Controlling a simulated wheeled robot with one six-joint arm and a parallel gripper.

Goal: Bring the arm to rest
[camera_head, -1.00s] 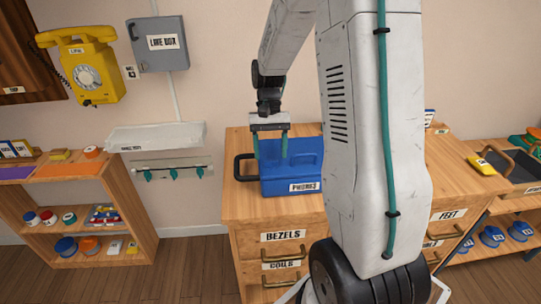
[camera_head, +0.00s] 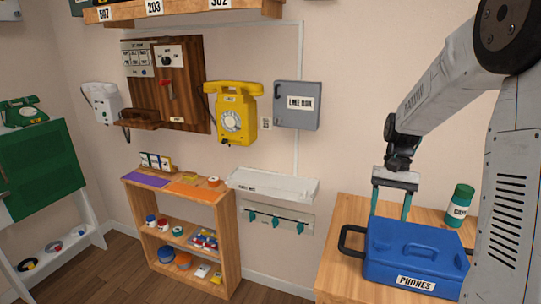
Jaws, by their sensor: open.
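My gripper (camera_head: 391,203) points down above the back left part of the blue box labelled PHONES (camera_head: 416,253). Its two teal fingers are apart, and I see nothing between them. The lower fingertips come close to the box's back edge, and I cannot tell whether they touch it. My arm comes in from the upper right and bends down to the gripper. The blue box sits on the wooden cabinet (camera_head: 335,270).
A green CAPS can (camera_head: 459,206) stands right of the gripper. A yellow wall phone (camera_head: 232,115) and a grey LINE BOX (camera_head: 297,105) hang on the wall. A white tray (camera_head: 272,184) sits left of the cabinet. A low wooden shelf (camera_head: 236,245) holds small parts.

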